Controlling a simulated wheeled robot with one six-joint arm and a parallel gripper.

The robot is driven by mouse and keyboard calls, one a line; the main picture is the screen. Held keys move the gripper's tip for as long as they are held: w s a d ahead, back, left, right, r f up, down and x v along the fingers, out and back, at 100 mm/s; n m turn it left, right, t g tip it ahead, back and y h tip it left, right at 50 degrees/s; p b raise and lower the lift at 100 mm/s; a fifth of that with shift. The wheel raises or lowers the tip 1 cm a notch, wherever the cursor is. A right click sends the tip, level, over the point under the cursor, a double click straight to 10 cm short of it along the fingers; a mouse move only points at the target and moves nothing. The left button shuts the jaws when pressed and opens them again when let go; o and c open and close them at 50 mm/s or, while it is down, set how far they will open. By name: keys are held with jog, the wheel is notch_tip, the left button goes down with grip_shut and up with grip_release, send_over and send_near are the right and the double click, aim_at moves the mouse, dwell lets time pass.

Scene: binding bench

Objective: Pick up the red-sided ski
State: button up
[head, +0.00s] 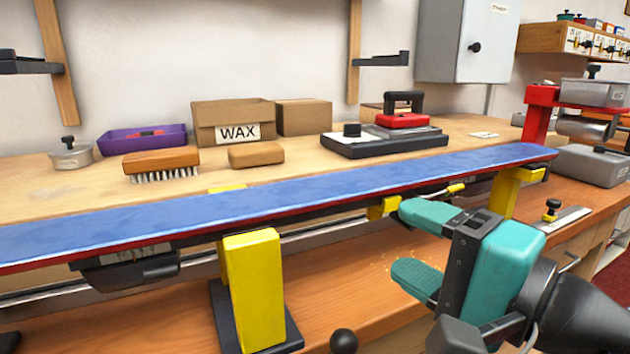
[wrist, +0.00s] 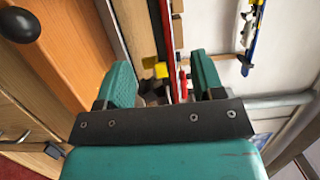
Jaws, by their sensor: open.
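The red-sided ski (head: 290,203) lies base up across the bench in the head view, its blue base on top and a thin red edge facing me. It rests on yellow supports. My gripper (head: 402,240) is open and empty in front of the ski, right of the picture's middle, its teal fingers one above the other and slightly below the ski's edge. In the wrist view, the ski's red side (wrist: 169,45) runs between the two fingers of my gripper (wrist: 162,72), ahead of them. I see no contact.
A yellow support (head: 252,290) stands front centre, and another (head: 515,190) stands right by a red vise (head: 540,115). Behind the ski are a brush (head: 160,162), a purple tray (head: 145,137), a WAX box (head: 232,122) and a red-topped iron (head: 402,119). A black knob (head: 344,341) sits at the front.

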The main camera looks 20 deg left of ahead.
aim_at(340, 204)
jog(key=p+x, duration=0.4)
jog(key=p, duration=0.1)
jog(key=p+x, duration=0.2)
jog(key=shift+w+a+r+p, duration=0.25)
jog(key=shift+w+p, duration=0.05)
jog(key=shift+p, duration=0.1)
jog(key=shift+w+a+f+p, duration=0.2)
jog(key=shift+w+a+p, duration=0.1)
jog(key=shift+a+p, duration=0.3)
jog(key=p+x, duration=0.2)
jog(key=p, duration=0.1)
jog(key=p+x, duration=0.2)
jog(key=shift+r, duration=0.3)
jog(key=shift+w+a+f+p, duration=0.2)
jog(key=shift+a+f+p, duration=0.1)
jog(key=shift+a+p, duration=0.25)
